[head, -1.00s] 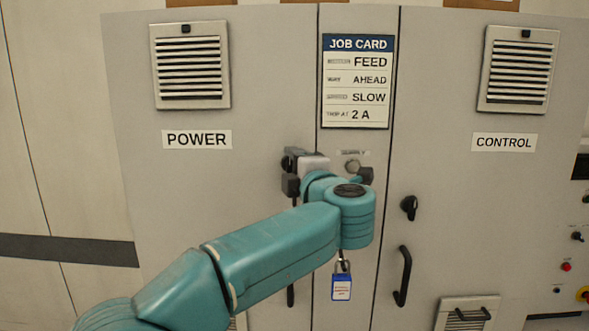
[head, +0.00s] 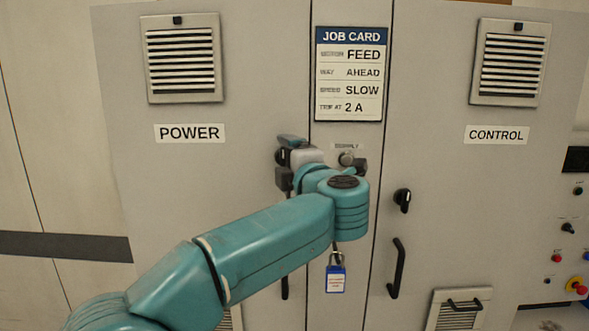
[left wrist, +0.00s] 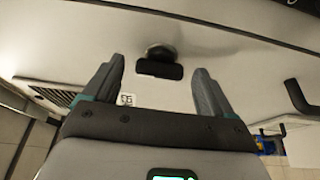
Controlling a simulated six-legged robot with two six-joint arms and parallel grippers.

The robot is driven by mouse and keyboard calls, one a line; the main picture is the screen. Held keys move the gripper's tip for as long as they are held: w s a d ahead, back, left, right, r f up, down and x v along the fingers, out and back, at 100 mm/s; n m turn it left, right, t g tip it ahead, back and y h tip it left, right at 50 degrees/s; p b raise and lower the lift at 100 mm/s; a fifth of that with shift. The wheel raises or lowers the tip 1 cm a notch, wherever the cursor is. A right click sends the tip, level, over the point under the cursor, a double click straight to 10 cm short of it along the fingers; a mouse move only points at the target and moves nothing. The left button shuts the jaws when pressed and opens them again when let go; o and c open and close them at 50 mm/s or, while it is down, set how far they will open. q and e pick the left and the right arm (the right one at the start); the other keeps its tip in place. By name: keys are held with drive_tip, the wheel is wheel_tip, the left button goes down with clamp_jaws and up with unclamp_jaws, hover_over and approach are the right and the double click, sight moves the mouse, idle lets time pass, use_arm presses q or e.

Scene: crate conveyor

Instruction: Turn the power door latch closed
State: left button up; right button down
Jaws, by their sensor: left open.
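The grey power door (head: 185,200) carries a POWER label. Its dark latch (head: 282,157) is at the door's right edge, partly hidden by my left gripper (head: 286,160). In the left wrist view the latch (left wrist: 160,71) is a short black handle on a round base, lying crosswise. My left gripper (left wrist: 158,90) is open, with one finger on each side of the latch in that picture. A gap shows on both sides, and I see no contact. My right gripper is not in view.
A grey supply knob (head: 347,158) is just right of my left wrist. A blue padlock tag (head: 336,279) hangs below it. The control door has a black latch (head: 402,199) and a handle (head: 396,268). A job card (head: 349,75) is above. Buttons (head: 577,285) are at far right.

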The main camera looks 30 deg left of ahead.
use_arm(q)
drive_tip(key=b+v, duration=0.3)
drive_tip(key=v, duration=1.3)
drive_tip(key=shift+b, duration=0.35)
drive_tip(key=shift+s+r, duration=0.1)
